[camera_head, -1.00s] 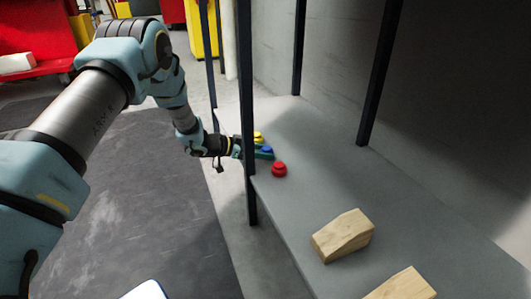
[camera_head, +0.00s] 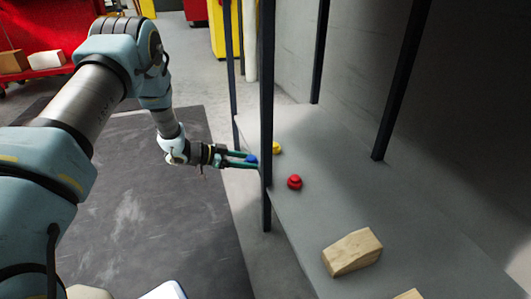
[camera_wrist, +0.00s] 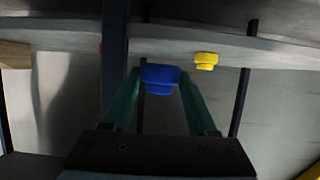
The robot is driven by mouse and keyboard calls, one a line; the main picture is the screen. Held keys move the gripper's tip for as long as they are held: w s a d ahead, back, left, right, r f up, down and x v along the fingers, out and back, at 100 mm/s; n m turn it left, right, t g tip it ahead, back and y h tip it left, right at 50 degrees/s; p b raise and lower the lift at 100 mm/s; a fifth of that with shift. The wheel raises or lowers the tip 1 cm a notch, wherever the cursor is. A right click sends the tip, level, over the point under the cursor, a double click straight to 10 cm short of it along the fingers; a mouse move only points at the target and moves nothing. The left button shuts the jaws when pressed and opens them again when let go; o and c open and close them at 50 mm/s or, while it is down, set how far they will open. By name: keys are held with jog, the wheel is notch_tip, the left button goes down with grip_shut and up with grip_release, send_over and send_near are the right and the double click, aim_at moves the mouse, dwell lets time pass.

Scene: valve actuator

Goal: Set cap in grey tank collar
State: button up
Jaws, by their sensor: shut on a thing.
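A blue cap (camera_head: 251,158) is held between the fingertips of my gripper (camera_head: 247,162), just left of the shelf's front post. In the wrist view the blue cap (camera_wrist: 160,76) sits between the two green fingers of my gripper (camera_wrist: 160,88). A yellow cap (camera_head: 277,147) stands on the grey shelf behind the post; it also shows in the wrist view (camera_wrist: 206,60). A red cap (camera_head: 294,182) stands on the shelf, right of the post. No grey tank collar is recognisable in either view.
The grey shelf (camera_head: 385,225) has dark upright posts, the nearest (camera_head: 267,110) close to my gripper. A wooden block (camera_head: 352,252) lies on the shelf. A red cart (camera_head: 45,70) and a yellow bin (camera_head: 226,38) stand behind. A dark mat (camera_head: 150,225) covers the floor.

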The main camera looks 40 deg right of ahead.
jog(key=w+a+p, duration=0.1)
jog(key=w+a, duration=0.1)
jog(key=a, duration=0.4)
jog(key=shift+w, duration=0.15)
